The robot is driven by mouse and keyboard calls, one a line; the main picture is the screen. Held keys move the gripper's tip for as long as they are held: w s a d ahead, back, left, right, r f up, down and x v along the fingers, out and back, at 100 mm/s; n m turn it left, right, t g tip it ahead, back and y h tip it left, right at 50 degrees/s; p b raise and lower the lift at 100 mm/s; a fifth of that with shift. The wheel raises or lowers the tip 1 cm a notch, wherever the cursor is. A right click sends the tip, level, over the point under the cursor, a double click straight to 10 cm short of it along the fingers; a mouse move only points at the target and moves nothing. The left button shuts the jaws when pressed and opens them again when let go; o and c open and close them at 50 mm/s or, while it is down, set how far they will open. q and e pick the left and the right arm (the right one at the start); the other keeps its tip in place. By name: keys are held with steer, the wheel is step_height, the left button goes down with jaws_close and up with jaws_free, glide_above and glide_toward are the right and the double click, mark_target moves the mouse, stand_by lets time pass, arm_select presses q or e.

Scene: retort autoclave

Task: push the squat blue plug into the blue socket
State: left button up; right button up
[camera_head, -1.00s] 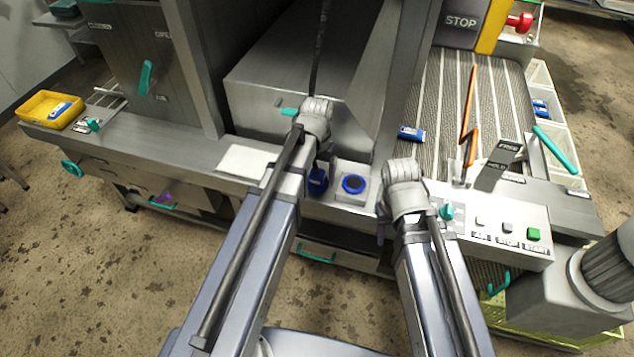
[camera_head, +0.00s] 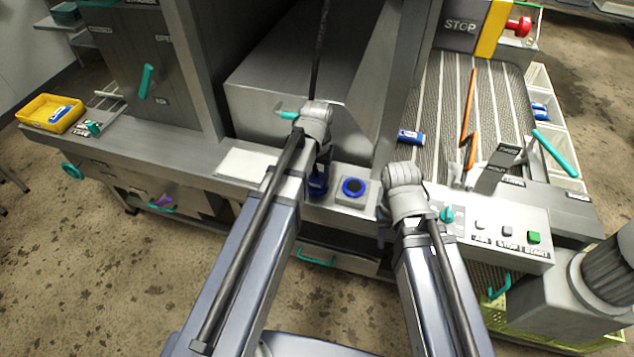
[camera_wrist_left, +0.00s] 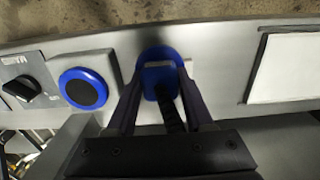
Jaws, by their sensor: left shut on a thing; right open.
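The squat blue plug (camera_head: 317,186) is on the grey ledge, left of the blue socket. My left gripper (camera_head: 321,174) points down over it and is shut on it. In the left wrist view the plug (camera_wrist_left: 158,72) sits between the two fingers. Whether its underside touches the ledge is hidden. The blue socket (camera_head: 353,187), a blue ring with a dark centre on a raised grey block, is just right of the plug. It also shows in the left wrist view (camera_wrist_left: 84,88). My right gripper (camera_head: 382,232) is open, right of the socket, its fingers mostly hidden.
A pale plate (camera_head: 248,164) lies left of the plug. A panel with a teal knob (camera_head: 446,214) and a green button (camera_head: 533,237) is on the right. A blue item (camera_head: 411,137) lies on the belt. A yellow tray (camera_head: 50,113) stands far left.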

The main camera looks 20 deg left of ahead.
mark_target(317, 175)
steer(key=shift+r, duration=0.1)
arm_select(q)
step_height(317, 175, up, 10)
steer(key=p, duration=1)
arm_select(e)
step_height(317, 175, up, 10)
